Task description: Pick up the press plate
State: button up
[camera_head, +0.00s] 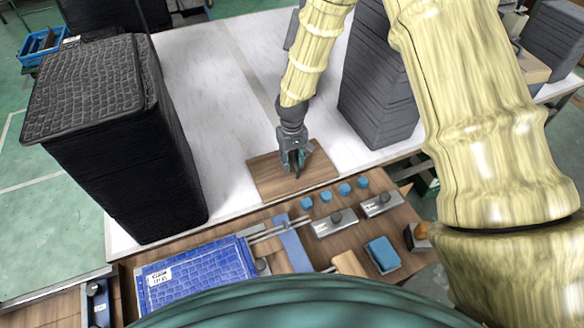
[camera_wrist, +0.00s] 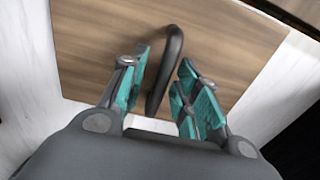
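The press plate is a flat brown wooden board (camera_head: 268,181) with a dark curved handle on top. It lies on the white table near its front edge. In the wrist view the board (camera_wrist: 95,42) fills the upper middle and its handle (camera_wrist: 172,58) stands near the centre. My gripper (camera_head: 293,168) is over the board, pointing down. In the wrist view my gripper (camera_wrist: 161,80) has its teal-padded fingers apart, one on each side of the handle. Gaps show between pads and handle, though the left pad looks close to it. The handle's lower end is partly hidden.
A tall black stack of trays (camera_head: 120,140) stands on the left, and a dark grey stack (camera_head: 375,85) stands behind right of the board. In front are a blue tray (camera_head: 200,275), metal blocks (camera_head: 335,223) and small blue pieces (camera_head: 326,196). The white table is clear behind the board.

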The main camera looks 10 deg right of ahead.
grip_shut()
jog(key=shift+r, duration=0.2)
